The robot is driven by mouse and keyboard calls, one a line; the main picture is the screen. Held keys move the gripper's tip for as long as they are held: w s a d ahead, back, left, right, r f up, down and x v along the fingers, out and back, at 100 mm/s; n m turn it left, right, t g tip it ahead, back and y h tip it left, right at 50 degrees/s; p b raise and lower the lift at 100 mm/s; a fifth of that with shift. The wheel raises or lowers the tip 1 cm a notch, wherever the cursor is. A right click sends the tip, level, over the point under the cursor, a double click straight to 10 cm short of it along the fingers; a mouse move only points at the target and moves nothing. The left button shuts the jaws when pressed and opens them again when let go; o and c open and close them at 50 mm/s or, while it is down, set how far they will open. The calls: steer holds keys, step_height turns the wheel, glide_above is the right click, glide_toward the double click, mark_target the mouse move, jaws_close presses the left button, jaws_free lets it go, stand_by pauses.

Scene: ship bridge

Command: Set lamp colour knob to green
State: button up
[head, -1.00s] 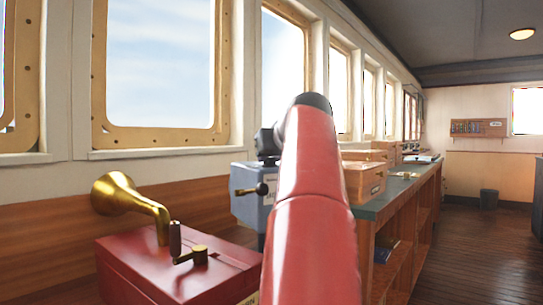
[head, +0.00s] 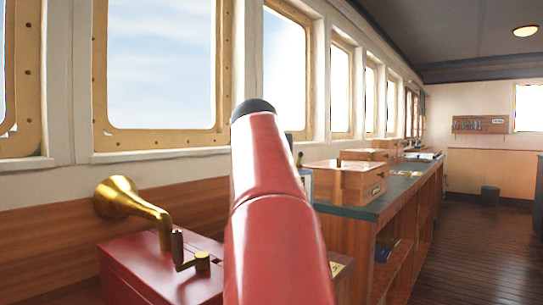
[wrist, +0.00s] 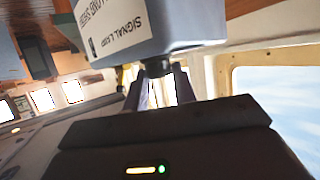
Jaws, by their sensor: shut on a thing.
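The signal lamp is a blue-grey box (wrist: 165,25) with white labels, one reading "SIGNAL LAMP", at the top of the wrist view. A dark knob (wrist: 157,66) sticks out from its face, between the fingers of my gripper (wrist: 158,82). The gripper is shut on this knob. Its colour setting cannot be read. In the head view my red arm hides my gripper, the knob and most of the lamp; only a sliver of the blue-grey box (head: 307,183) shows to the right of the arm.
A red box (head: 150,270) with a brass horn (head: 120,197) and a crank stands at the lower left. A wooden counter (head: 345,208) with wooden boxes (head: 345,180) runs along the windows to the right. The floor (head: 470,250) at the right is clear.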

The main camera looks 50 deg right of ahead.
steer(key=shift+w+a+m+g+h, duration=0.15)
steer(key=shift+m+g+h, duration=0.45)
steer(key=shift+m+g, duration=0.65)
steer(key=shift+f, duration=0.1)
steer(key=o, duration=1)
steer(key=v, duration=0.7)
steer(key=shift+a, duration=0.3)
